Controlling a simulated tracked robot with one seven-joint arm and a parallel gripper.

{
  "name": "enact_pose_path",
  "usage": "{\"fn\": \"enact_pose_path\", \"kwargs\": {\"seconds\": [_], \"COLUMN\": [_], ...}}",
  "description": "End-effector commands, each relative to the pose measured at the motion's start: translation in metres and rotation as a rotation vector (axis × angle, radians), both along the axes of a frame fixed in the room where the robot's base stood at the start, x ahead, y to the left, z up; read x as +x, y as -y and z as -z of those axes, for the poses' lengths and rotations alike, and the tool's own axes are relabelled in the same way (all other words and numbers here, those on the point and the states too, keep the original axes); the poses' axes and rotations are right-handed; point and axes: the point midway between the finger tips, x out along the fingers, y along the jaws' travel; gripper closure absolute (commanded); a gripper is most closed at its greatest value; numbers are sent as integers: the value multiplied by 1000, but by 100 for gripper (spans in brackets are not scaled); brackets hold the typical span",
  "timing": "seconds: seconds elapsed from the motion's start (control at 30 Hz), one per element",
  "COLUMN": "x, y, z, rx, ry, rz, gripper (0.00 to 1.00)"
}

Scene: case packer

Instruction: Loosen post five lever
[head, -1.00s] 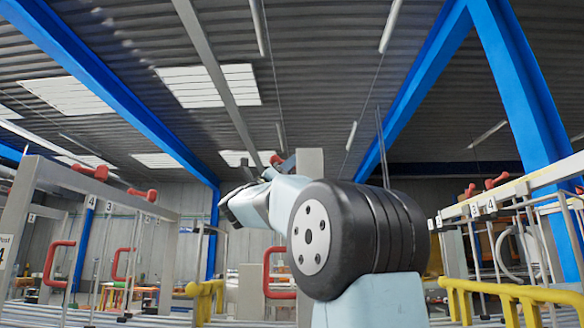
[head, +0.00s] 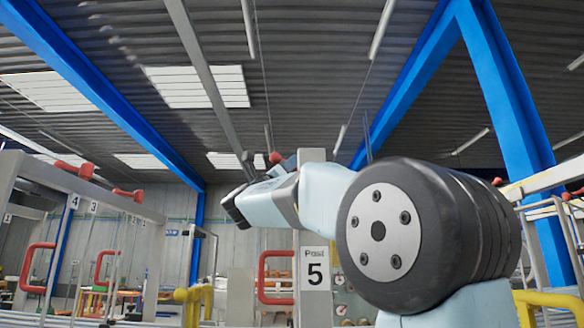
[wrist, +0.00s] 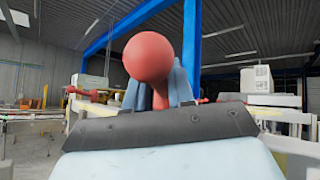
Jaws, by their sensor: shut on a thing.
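The post five lever shows in the wrist view as a red ball knob (wrist: 148,57) on a red stem. The knob stands up between the blue-grey fingers of my gripper (wrist: 160,88), which is shut on the lever. In the head view the knob (head: 275,158) is a small red spot at the end of my arm, beside the top of post five (head: 312,155). The post carries a white plate marked "Post 5" (head: 315,268). My arm and gripper hide most of the lever there.
Red levers (head: 75,168) top the numbered posts on the left. Red loop handles (head: 275,277) hang at several posts. A blue column (head: 515,110) rises at the right.

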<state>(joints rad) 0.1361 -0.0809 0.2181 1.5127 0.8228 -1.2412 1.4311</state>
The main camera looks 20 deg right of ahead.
Motion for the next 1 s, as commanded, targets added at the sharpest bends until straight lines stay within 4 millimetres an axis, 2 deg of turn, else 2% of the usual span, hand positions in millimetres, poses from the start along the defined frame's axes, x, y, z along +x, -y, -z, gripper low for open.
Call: {"fn": "enact_pose_path", "kwargs": {"seconds": [0.1, 0.13, 0.33, 0.67, 0.87, 1.0], "x": [0, 0, 0, 0, -7, -16], "y": [-1, -1, -1, -3, -20, -39], "z": [-1, -1, 0, 2, 20, 40], "rx": [-3, -3, -2, -1, -1, -2], "ry": [1, 1, 0, -1, -2, -2], "rz": [-2, -2, -1, -2, -2, -4], "gripper": [100, 76, 57, 56, 56, 56]}}
